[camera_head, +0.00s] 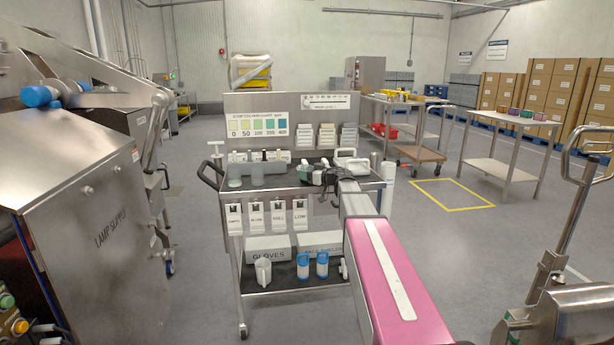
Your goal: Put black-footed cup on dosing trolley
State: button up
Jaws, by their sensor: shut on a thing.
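The dosing trolley (285,194) stands straight ahead, a steel cart with a dark top shelf, a lower shelf and an upright back panel. My gripper (318,181) is over the right half of its top shelf, at the end of my outstretched arm. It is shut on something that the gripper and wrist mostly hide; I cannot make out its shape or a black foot. Two pale translucent cups, a left one (234,176) and a right one (257,173), stand on the left of the top shelf. I cannot tell the colour of their feet.
A white handled item (351,164) sits behind my gripper. The lower shelf holds a white jug (263,271), blue-and-white bottles (303,266) and a gloves box (269,248). A steel lamp supply cabinet (95,235) stands close at left, a steel handle (575,190) at right. The shelf's front middle is clear.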

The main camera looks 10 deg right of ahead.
jog(key=shift+f, duration=0.35)
jog(key=shift+f, duration=0.1)
jog(key=o, duration=1.3)
jog(key=shift+s, duration=0.1)
jog(key=v, duration=1.2)
jog(key=shift+r, duration=0.2)
